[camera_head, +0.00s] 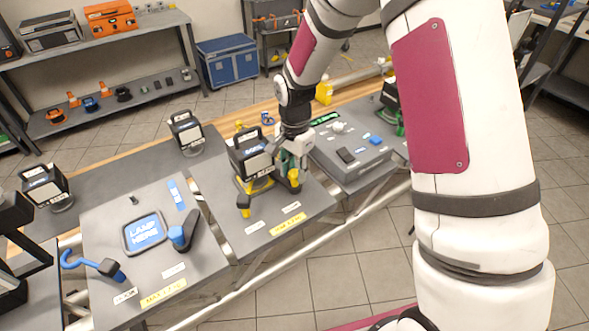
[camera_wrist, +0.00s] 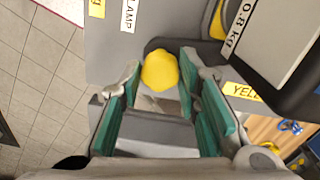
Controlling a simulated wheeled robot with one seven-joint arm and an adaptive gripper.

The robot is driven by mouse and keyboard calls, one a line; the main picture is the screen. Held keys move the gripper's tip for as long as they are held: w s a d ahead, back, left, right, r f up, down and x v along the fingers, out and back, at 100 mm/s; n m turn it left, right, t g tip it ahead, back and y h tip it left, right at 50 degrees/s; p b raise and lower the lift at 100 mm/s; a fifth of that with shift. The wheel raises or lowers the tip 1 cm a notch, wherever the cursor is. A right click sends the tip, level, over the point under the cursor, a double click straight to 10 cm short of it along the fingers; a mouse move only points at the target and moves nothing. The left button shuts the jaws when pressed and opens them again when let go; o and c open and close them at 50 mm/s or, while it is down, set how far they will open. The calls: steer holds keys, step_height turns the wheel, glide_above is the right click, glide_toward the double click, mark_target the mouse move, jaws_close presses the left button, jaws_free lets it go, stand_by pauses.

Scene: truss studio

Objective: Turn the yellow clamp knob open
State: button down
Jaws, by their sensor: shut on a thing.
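The yellow clamp knob (camera_wrist: 160,70) is rounded and sits between the tips of my gripper (camera_wrist: 160,80) in the wrist view. The green-padded fingers are closed in on its two sides. In the head view my gripper (camera_head: 294,160) points down at the right side of a black lamp unit (camera_head: 250,157) with yellow parts at its base, on a grey panel (camera_head: 215,185). How far the knob is turned cannot be told.
The lamp unit's dark body with a weight label (camera_wrist: 262,35) stands close to the right finger. To the left is a panel with a blue-lit pad (camera_head: 145,232) and a blue hook (camera_head: 88,263). To the right is a grey box (camera_head: 347,148) with switches.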

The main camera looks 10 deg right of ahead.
steer(key=m, duration=0.5)
steer(key=shift+m, duration=0.3)
steer(key=m+p, duration=0.1)
steer(key=m, duration=0.4)
steer(key=shift+m, duration=0.4)
steer(key=c, duration=1.2)
jaws_free()
step_height(320, 180, up, 12)
